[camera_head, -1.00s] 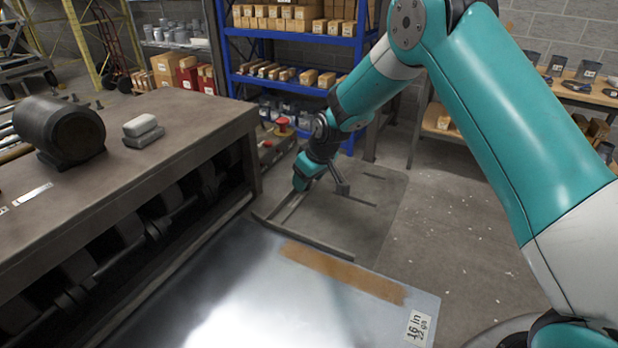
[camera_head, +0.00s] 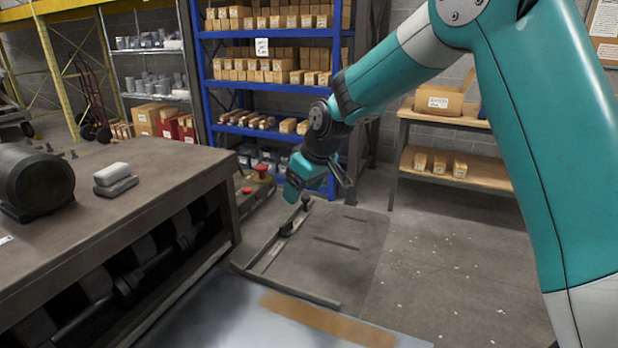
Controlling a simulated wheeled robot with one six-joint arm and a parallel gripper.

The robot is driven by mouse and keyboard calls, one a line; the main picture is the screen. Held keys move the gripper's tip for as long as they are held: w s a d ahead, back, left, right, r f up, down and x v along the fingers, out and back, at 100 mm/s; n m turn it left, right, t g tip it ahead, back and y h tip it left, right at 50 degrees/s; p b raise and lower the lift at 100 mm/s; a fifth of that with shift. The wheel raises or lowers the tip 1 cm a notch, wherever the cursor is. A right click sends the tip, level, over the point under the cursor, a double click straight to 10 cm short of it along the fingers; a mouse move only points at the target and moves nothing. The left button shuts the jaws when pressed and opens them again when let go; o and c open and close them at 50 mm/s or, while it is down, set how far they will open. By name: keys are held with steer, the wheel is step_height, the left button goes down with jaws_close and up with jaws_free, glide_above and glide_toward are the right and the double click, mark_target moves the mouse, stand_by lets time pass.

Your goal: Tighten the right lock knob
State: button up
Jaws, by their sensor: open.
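My gripper (camera_head: 343,176) hangs from the dark wrist at the end of my teal arm, in the middle of the view. Its dark fingers are small here and stand apart, with nothing seen between them. Below and left of it, a metal rail frame (camera_head: 268,250) lies low beside the bench's right end. A small dark fitting (camera_head: 289,228) sits on this rail and may be a lock knob; I cannot tell for sure. My gripper is above it and apart from it.
A metal bench (camera_head: 130,190) with a dark motor-like cylinder (camera_head: 36,182) stands left. A sheet-metal surface (camera_head: 225,310) with a brown strip lies in front. Red knobs or buttons (camera_head: 262,170) show behind the rail. Blue shelving (camera_head: 270,37) stands at the back.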

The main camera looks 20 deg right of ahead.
steer(key=shift+v, duration=2.25)
